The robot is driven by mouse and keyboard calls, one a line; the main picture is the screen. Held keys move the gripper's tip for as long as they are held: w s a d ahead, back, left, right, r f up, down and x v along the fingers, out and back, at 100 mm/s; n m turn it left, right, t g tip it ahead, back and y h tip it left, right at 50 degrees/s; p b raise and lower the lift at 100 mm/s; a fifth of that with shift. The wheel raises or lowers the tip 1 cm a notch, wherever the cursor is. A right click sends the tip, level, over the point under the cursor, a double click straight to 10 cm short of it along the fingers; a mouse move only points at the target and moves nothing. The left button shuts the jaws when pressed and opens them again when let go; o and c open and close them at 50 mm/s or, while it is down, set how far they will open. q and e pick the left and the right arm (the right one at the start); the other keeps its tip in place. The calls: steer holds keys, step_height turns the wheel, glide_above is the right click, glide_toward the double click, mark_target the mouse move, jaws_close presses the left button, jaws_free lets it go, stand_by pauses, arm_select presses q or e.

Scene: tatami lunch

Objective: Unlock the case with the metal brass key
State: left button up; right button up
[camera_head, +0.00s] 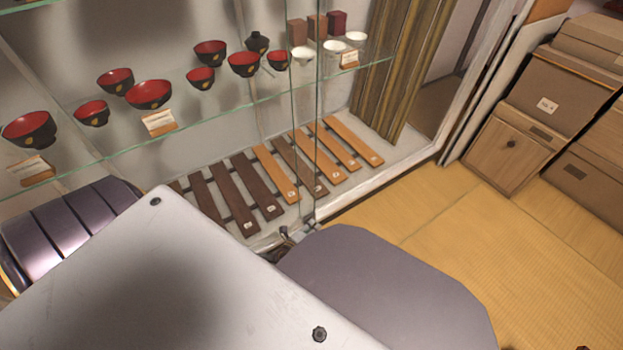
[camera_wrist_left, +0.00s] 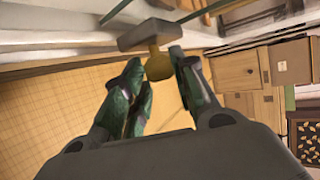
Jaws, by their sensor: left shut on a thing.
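The glass display case (camera_head: 408,157) fills the upper left of the head view. A small grey metal lock (camera_head: 311,227) sits low at the meeting edge of its glass panes. In the left wrist view the lock (camera_wrist_left: 150,33) is a grey block just beyond the fingertips. My left gripper (camera_wrist_left: 158,60) is shut on the brass key (camera_wrist_left: 158,68), whose rounded head shows between the green-padded fingers. The key meets the lock's face; how deep it sits is hidden. In the head view my own arm mostly covers the left gripper. My right gripper is out of view.
Red-and-black bowls (camera_head: 149,94) and white cups stand on the glass shelf, with wooden slats (camera_head: 345,142) below. Brown boxes (camera_head: 553,92) and a wooden cabinet (camera_head: 503,152) stand at the right. The tatami floor (camera_head: 480,235) between is clear.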

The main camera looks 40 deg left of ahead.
arm_select(q)
steer(key=shift+a+f+n+t+b, duration=0.2)
steer(key=shift+n+t, duration=0.15)
steer(key=shift+t, duration=0.55)
steer(key=shift+a+f+n+t+b, duration=0.1)
steer(key=shift+a+f+n+t, duration=0.15)
steer(key=shift+t, duration=0.65)
steer(key=shift+a+f+n+t+b, duration=0.15)
steer(key=shift+n+t, duration=0.25)
steer(key=shift+t, duration=0.5)
steer(key=o, duration=1.1)
steer(key=shift+s+d, duration=0.1)
steer(key=shift+d+h, duration=0.1)
steer(key=shift+h, duration=0.2)
steer(key=shift+d, duration=0.1)
steer(key=shift+s, duration=0.1)
steer(key=shift+s+f, duration=0.1)
steer(key=shift+s, duration=3.6)
